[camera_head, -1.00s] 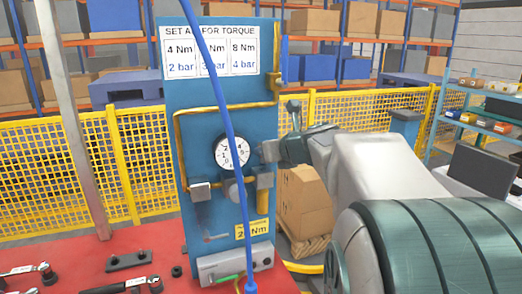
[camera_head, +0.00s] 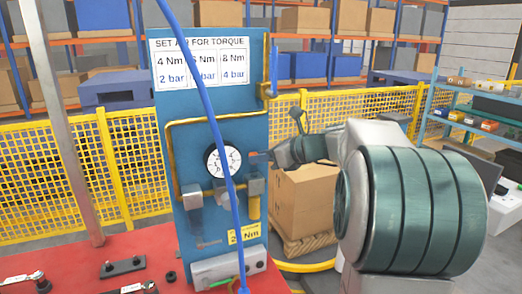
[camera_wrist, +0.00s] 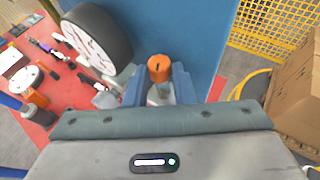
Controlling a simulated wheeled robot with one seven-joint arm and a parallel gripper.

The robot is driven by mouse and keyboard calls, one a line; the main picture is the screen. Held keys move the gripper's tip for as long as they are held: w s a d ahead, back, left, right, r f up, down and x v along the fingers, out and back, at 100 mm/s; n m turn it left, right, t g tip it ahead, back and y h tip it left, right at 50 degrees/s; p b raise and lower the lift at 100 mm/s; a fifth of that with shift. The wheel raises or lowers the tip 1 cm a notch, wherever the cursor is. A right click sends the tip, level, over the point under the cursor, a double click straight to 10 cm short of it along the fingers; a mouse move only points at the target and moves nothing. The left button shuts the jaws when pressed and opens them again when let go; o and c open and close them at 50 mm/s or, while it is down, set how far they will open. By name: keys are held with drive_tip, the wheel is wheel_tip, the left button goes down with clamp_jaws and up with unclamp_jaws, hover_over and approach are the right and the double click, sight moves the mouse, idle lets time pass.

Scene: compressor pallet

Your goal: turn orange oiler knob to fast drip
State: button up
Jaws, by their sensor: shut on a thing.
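The orange oiler knob (camera_wrist: 158,66) shows in the wrist view, with a dark mark on its top. My gripper (camera_wrist: 159,84) has one blue-grey finger on each side of it and is shut on it. A pale part, perhaps the oiler body, shows just below the knob, between the fingers. In the head view my gripper (camera_head: 262,156) reaches in from the right to the blue panel (camera_head: 185,143), right of the round gauge. The knob is too small there to read its setting.
The pressure gauge (camera_head: 223,160) is close to my gripper and looms large in the wrist view (camera_wrist: 96,38). A blue hose (camera_head: 207,100) hangs across the panel. Yellow pipes run on the panel. The red table (camera_head: 75,262) holds tools. A cardboard box (camera_head: 303,205) stands behind my arm.

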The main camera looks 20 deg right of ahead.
drive_tip(key=n+g+y+p, duration=0.2)
drive_tip(key=shift+w+d+r+p, duration=0.2)
drive_tip(key=shift+p, duration=0.15)
clamp_jaws()
drive_tip(key=shift+w+d+f+n+g+y+p, duration=0.15)
drive_tip(key=shift+n+g+y+p, duration=0.35)
drive_tip(key=shift+n+g+p, duration=0.55)
drive_tip(key=shift+f, duration=0.1)
drive_tip(key=o, duration=1)
unclamp_jaws()
drive_tip(key=shift+r, duration=0.25)
